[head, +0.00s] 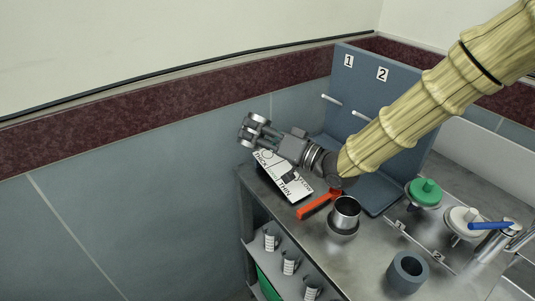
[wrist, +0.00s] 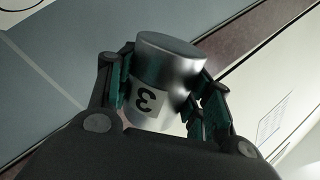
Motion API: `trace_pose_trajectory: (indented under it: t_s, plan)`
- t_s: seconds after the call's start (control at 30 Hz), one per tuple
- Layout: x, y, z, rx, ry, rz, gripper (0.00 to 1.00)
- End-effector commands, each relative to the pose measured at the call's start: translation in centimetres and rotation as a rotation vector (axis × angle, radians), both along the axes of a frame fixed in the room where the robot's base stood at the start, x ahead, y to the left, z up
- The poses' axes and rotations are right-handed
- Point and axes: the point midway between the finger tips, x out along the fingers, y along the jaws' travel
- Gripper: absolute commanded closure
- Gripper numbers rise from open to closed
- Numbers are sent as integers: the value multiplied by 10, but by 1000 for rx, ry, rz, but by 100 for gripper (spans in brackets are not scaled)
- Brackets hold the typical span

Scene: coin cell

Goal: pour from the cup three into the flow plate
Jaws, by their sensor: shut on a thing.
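Cup three (wrist: 170,72) is a grey metal cylinder with a white label marked 3. My gripper (wrist: 160,90) is shut on it, with dark green pads on both sides, and one smooth round end faces up in the wrist view. In the head view my gripper (head: 259,131) is held out past the bench's back left corner, the cup hard to make out between its fingers. The flow plate (head: 290,184) is a white board marked THICK, THIN and GOOD, lying below and right of the gripper, partly hidden by my arm.
An orange bar (head: 318,204) lies beside the plate. A metal cup (head: 346,208) stands nearby, with a grey hollow cylinder (head: 407,271) in front. A blue-grey panel (head: 360,93) with pegs numbered 1 and 2 stands behind. Green-lidded (head: 424,192) and white-lidded (head: 464,220) vessels are right.

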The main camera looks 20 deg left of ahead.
Motion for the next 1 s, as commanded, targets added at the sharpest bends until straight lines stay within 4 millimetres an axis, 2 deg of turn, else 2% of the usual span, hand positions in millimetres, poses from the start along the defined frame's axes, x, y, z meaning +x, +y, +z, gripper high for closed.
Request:
trace_pose_trajectory:
  t_s: [1.0]
  plan:
    - [2,0,4,22,58,0,83]
